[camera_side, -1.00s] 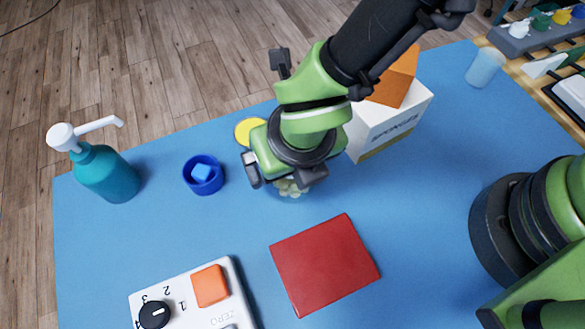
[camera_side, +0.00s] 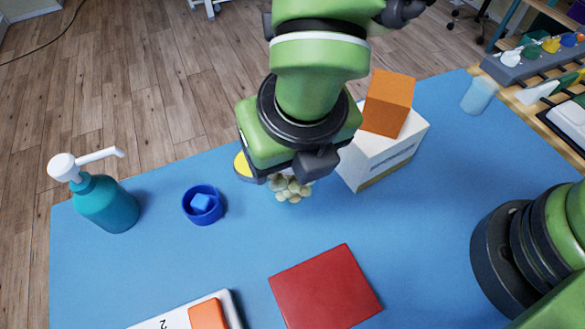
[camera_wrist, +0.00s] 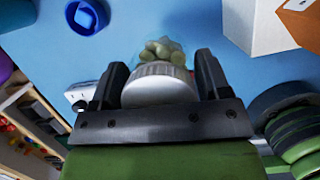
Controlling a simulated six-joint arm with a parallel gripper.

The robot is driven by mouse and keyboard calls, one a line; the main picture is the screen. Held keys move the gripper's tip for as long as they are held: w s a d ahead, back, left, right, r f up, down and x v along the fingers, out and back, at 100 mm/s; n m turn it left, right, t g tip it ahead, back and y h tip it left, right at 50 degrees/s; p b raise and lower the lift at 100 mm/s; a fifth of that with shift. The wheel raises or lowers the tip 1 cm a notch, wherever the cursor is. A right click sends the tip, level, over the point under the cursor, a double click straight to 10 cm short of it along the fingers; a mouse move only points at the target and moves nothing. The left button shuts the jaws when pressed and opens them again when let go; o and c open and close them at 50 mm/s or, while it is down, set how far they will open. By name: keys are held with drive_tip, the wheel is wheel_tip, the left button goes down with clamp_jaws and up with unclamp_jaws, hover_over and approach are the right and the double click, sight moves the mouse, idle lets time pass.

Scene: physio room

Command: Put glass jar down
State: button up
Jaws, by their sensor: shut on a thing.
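The glass jar is clear, with pale rounded pieces inside (camera_side: 290,188). In the side view it shows just under my gripper (camera_side: 288,172), which hides its top. In the wrist view its white ridged lid (camera_wrist: 160,84) lies between the two dark fingers of my gripper (camera_wrist: 160,70), and the pale pieces (camera_wrist: 164,50) show beyond the lid. My gripper is shut on the jar. The jar's base and any gap to the blue table (camera_side: 150,265) cannot be made out clearly.
A yellow disc (camera_side: 242,166) is partly behind my gripper. A blue dish (camera_side: 203,216) with a blue cube and a teal pump bottle (camera_side: 108,205) stand left. A white box (camera_side: 385,160) carries an orange block (camera_side: 388,102). A red square (camera_side: 325,288) lies in front.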

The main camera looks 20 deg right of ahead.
wheel_tip(320, 180, up, 13)
drive_tip(key=w+d+m+h, duration=0.2)
drive_tip(key=w+d+m, duration=0.55)
drive_tip(key=d, duration=0.65)
drive_tip(key=d+m+g+h, duration=0.15)
drive_tip(key=d+m, duration=0.65)
drive_tip(key=d, duration=1)
drive_tip(key=shift+g, duration=0.45)
drive_tip(key=shift+d+f, duration=0.15)
drive_tip(key=shift+f, duration=5.1)
drive_tip(key=shift+d+f, duration=0.1)
drive_tip(key=shift+f, duration=5.15)
drive_tip(key=shift+y, duration=0.25)
drive_tip(key=o, duration=1.1)
drive_tip(key=shift+f, duration=0.15)
drive_tip(key=shift+c, duration=0.2)
